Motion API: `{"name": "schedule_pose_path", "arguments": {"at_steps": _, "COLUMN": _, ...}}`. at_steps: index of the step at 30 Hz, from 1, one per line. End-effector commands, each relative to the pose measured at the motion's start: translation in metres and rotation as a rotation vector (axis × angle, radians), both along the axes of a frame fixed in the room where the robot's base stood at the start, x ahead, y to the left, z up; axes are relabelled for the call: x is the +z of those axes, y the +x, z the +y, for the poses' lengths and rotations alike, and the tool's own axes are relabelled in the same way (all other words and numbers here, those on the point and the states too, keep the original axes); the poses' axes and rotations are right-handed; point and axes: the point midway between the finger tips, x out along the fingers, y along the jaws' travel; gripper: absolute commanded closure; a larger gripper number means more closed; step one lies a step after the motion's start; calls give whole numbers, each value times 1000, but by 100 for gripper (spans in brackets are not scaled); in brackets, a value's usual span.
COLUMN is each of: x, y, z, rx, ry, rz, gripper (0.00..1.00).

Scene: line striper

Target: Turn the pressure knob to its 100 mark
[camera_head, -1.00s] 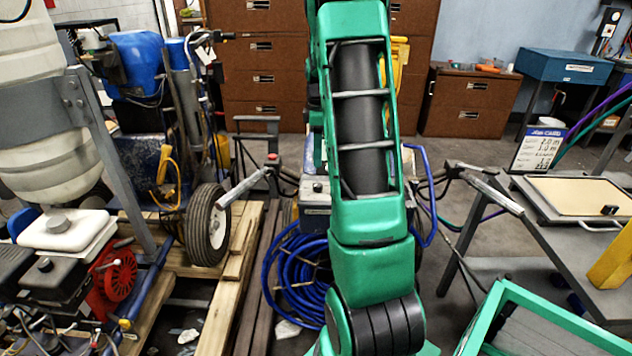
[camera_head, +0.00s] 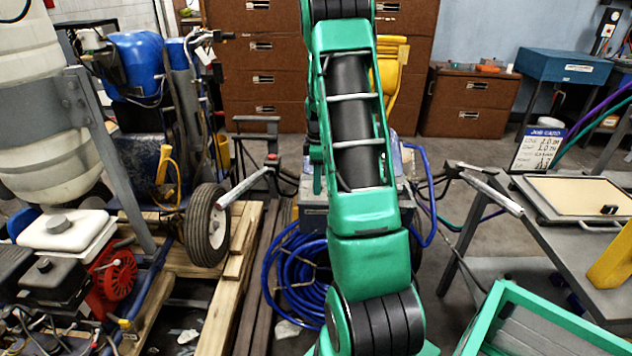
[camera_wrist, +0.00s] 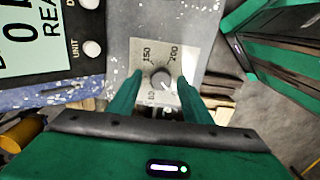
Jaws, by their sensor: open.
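The pressure knob (camera_wrist: 160,78) is a small round grey knob on a pale dial plate (camera_wrist: 143,57) in the wrist view. The marks 150 and 200 show on the plate above the knob; the lower marks are small or partly hidden, and I cannot read the 100 mark. My gripper (camera_wrist: 160,90) is open, with one green finger on each side of the knob. I cannot tell whether the fingers touch it. In the head view my green arm hides the knob and the gripper.
A display (camera_wrist: 30,35) with white buttons stands left of the dial in the wrist view. In the head view, a coiled blue hose (camera_head: 295,270) lies on the floor, a wheel (camera_head: 207,225) stands left, and a grey table (camera_head: 590,255) with a job card (camera_head: 538,150) stands right.

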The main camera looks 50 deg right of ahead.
Motion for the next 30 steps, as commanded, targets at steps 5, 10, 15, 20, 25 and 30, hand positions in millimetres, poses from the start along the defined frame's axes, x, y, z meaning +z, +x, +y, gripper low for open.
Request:
{"name": "schedule_pose_path", "arguments": {"at_steps": 5, "x": 0, "y": 0, "z": 0, "rx": 0, "ry": 0, "rz": 0, "gripper": 60}}
{"name": "schedule_pose_path", "arguments": {"at_steps": 10, "x": 0, "y": 0, "z": 0, "rx": 0, "ry": 0, "rz": 0, "gripper": 96}}
{"name": "schedule_pose_path", "arguments": {"at_steps": 15, "x": 1, "y": 0, "z": -3, "rx": -5, "ry": -2, "rz": -1, "gripper": 96}}
{"name": "schedule_pose_path", "arguments": {"at_steps": 20, "x": 1, "y": 0, "z": -2, "rx": -34, "ry": -3, "rz": -3, "gripper": 96}}
{"name": "schedule_pose_path", "arguments": {"at_steps": 25, "x": 1, "y": 1, "z": -2, "rx": -114, "ry": -4, "rz": -3, "gripper": 96}}
{"name": "schedule_pose_path", "arguments": {"at_steps": 30, "x": 1, "y": 1, "z": -2, "rx": -245, "ry": -4, "rz": -5, "gripper": 96}}
